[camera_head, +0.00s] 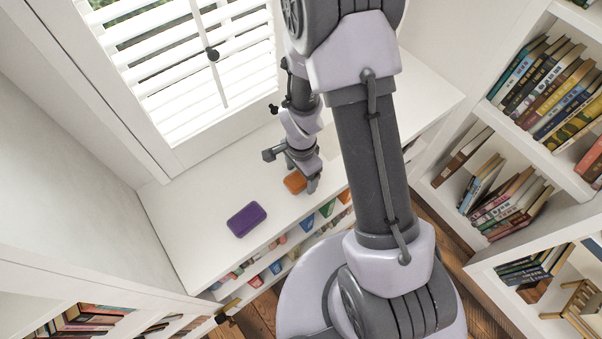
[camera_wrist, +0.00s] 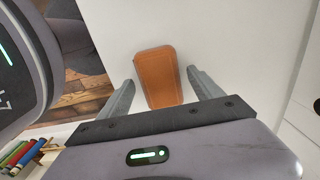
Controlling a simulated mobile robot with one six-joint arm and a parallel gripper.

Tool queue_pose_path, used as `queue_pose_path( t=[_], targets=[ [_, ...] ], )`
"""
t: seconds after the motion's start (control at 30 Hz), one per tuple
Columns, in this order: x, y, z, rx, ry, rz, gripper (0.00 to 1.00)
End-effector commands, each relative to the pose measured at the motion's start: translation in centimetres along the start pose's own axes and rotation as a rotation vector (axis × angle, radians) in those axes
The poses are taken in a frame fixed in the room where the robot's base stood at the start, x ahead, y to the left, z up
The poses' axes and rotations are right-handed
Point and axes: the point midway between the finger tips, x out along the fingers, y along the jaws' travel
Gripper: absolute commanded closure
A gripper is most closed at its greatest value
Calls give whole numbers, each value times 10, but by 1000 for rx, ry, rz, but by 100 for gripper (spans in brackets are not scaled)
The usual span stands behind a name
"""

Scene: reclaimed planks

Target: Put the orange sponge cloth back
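The orange sponge cloth (camera_head: 295,182) lies on the white shelf top below the window, beside my gripper. In the wrist view the orange sponge cloth (camera_wrist: 158,80) is a rounded block on a white surface, between and beyond my fingers. My gripper (camera_wrist: 161,82) is open, with a finger on each side of the cloth and a visible gap at both. In the head view my gripper (camera_head: 292,170) is low over the shelf top and partly covers the cloth's edge. I cannot tell how far above the surface the fingertips are.
A purple block (camera_head: 246,219) lies on the white shelf top (camera_head: 185,225) left of the cloth. Books and colourful items fill the shelves below. A shuttered window (camera_head: 190,70) is behind, and a bookcase (camera_head: 555,165) stands at the right. The left part of the top is clear.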

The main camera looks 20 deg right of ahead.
Motion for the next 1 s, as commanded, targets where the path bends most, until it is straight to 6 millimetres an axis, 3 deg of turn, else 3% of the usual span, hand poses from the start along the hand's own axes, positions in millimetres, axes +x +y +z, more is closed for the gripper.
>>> queue_pose_path(
  t=[0.17, 0.5, 0.77, 0.87, 1.0],
  targets=[
    [-6, 0, 0, 0, 0, 0, 25],
    [-98, -1, 0, 0, 2, -3, 25],
    [-140, -2, 0, -28, 6, -23, 25],
    [-199, -2, 3, -140, 24, -104, 25],
    [-302, 28, 23, -401, 79, -266, 25]
  ],
)
